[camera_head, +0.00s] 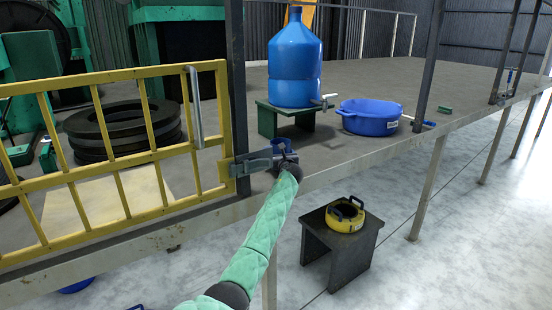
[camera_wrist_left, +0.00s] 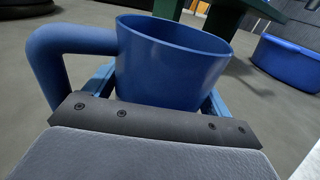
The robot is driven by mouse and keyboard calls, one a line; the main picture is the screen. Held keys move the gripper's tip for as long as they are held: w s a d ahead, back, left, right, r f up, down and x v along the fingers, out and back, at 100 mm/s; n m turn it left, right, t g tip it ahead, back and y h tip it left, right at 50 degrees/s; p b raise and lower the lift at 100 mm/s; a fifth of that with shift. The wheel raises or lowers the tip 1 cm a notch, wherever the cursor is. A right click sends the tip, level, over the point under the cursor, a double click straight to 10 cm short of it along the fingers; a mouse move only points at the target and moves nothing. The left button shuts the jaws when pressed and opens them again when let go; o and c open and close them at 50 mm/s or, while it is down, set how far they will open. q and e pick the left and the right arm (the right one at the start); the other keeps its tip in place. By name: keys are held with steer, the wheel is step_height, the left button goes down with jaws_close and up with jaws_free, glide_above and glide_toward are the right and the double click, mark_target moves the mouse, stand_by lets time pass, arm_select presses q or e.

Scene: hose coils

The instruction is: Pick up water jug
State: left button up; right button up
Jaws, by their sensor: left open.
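A blue jug (camera_head: 282,146) with a side handle stands upright on the grey platform, in front of the green stand; it also fills the middle of the left wrist view (camera_wrist_left: 172,65), its handle to the left. My left gripper (camera_head: 279,157) reaches it from the near side. Its blue fingers lie open, one on each side of the jug's body; whether they touch it is hidden. A large blue water bottle (camera_head: 295,62) with a tap stands on the green stand (camera_head: 282,109) behind. My right gripper is not in view.
A yellow railing gate (camera_head: 110,150) and dark post (camera_head: 237,90) stand close left of my left gripper. A blue tub (camera_head: 369,120) sits to the right. Below, a dark stool (camera_head: 340,238) holds a yellow coil (camera_head: 345,217). Black hose coils (camera_head: 122,128) lie behind the gate.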

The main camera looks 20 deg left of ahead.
arm_select(q)
steer(key=c, duration=0.8)
steer(key=shift+r, duration=0.15)
